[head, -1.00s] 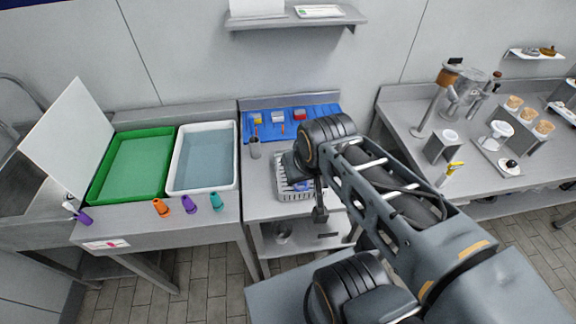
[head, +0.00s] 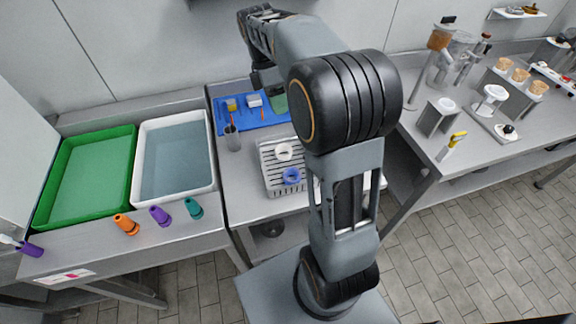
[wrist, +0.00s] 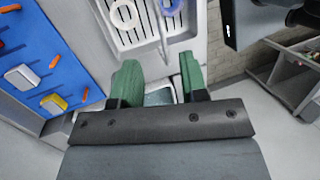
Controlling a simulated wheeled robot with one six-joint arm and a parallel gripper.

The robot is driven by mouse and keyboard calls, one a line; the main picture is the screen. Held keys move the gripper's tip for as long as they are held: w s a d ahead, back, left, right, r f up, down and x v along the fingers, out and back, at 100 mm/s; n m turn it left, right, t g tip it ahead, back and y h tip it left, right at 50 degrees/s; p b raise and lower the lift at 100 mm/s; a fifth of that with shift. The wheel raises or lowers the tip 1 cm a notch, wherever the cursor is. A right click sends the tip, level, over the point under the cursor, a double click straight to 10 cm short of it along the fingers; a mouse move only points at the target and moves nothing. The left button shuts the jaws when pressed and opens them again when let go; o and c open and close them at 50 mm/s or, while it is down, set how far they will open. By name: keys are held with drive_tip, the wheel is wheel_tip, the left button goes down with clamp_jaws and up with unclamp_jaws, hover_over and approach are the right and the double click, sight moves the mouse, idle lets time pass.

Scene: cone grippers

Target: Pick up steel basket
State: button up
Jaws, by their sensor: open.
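A light grey slotted basket (head: 268,172) sits on the middle table, holding a white ring (head: 284,151) and a blue ring (head: 291,176). Its slats (wrist: 142,32) show at the top of the wrist view. A small dark steel cup-like container (head: 232,138) stands to its left. I cannot tell for certain which of these is the steel basket. My gripper (wrist: 160,66) is open, its two green fingers apart. A small pale-rimmed, speckled thing (wrist: 160,97) shows between them, partly hidden; I cannot tell what it is. Nothing appears held.
A blue board (head: 236,117) with small blocks lies behind the basket. Green (head: 52,205) and white (head: 205,190) basins stand at the left, with cones (head: 160,215) along their front. A table with dispensers (head: 440,155) is at the right.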

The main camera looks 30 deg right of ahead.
drive_tip(key=x, duration=1.3)
drive_tip(key=shift+s+f, duration=0.15)
drive_tip(key=shift+f, duration=0.05)
drive_tip(key=shift+c, duration=0.3)
clamp_jaws()
